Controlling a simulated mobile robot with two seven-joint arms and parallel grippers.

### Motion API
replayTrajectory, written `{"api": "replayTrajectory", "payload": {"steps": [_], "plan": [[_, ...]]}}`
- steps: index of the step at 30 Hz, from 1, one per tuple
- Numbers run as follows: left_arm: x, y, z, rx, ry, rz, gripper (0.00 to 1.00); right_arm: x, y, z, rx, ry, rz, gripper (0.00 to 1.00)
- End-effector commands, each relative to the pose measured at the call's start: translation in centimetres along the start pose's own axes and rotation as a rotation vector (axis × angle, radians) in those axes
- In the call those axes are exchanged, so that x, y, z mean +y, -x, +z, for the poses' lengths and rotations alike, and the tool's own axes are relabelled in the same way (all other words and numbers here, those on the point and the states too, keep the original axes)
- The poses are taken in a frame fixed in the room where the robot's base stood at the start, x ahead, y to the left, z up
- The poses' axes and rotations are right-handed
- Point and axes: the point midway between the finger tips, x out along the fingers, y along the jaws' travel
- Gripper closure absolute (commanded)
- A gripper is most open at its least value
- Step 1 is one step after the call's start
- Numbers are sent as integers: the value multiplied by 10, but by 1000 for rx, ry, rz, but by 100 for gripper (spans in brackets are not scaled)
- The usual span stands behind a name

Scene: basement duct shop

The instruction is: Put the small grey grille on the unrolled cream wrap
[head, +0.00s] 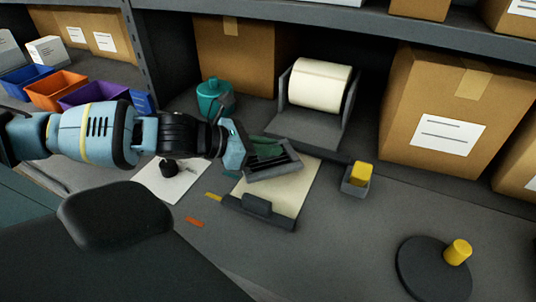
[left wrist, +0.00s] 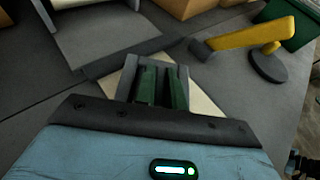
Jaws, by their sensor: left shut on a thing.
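The small grey grille (head: 274,166) has dark slats and sits at the fingertips of my left gripper (head: 248,152). That gripper is shut on it. The grille also shows in the left wrist view (left wrist: 183,80), with green finger parts in front of it. The unrolled cream wrap (head: 296,192) lies flat on the bench, and the grille is over its upper left part. Whether the grille touches the wrap is hard to tell. The wrap's edge shows beside the grille in the left wrist view (left wrist: 203,105). My right gripper is not in view.
A cream roll (head: 320,84) stands in a grey holder behind the wrap. A dark bar with a handle (head: 258,206) lies across the wrap's front. A teal bottle (head: 209,99) stands behind my gripper. The front right bench has free room.

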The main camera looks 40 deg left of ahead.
Motion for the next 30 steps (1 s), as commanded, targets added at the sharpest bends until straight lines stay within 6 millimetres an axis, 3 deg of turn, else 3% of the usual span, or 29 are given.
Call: {"api": "replayTrajectory", "payload": {"steps": [6, 20, 21, 25, 30], "plan": [[0, -9, -21, -1, 2, -1, 100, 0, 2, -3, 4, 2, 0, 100], [0, -12, -28, 0, -1, -1, 100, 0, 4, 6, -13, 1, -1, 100], [0, -11, -28, 0, -1, -1, 84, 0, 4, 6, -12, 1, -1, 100], [0, -11, -27, 0, -1, 0, 67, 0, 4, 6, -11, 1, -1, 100], [0, -11, -27, 0, 0, -1, 67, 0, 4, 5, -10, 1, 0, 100]]}}
